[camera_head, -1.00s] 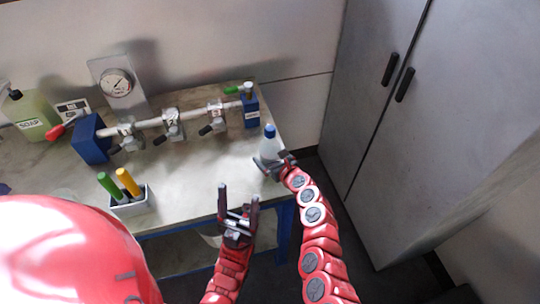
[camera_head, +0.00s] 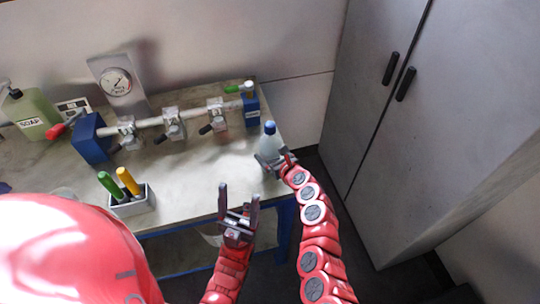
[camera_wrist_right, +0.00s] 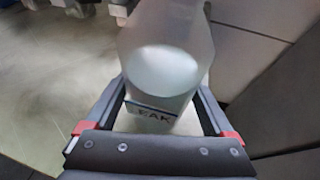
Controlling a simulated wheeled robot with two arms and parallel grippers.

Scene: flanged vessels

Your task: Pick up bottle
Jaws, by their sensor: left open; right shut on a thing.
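The bottle (camera_head: 269,143) has a pale, clear body and a blue cap. It stands near the right end of the bench in the head view. My right gripper (camera_head: 273,161) is shut on its lower body. In the right wrist view the bottle (camera_wrist_right: 166,62) fills the space between the fingers of my right gripper (camera_wrist_right: 163,105), with a label partly readable as "EAK". I cannot tell whether the bottle's base touches the bench. My left gripper (camera_head: 239,198) is open and empty, in front of the bench's front edge, fingers pointing up.
A pipe with several valves (camera_head: 172,124) runs along the back of the bench (camera_head: 190,180) between blue blocks. A gauge (camera_head: 117,82) stands behind it. A holder (camera_head: 133,205) with green and yellow markers sits front left, a soap bottle (camera_head: 32,113) far left. A grey cabinet (camera_head: 430,120) stands right.

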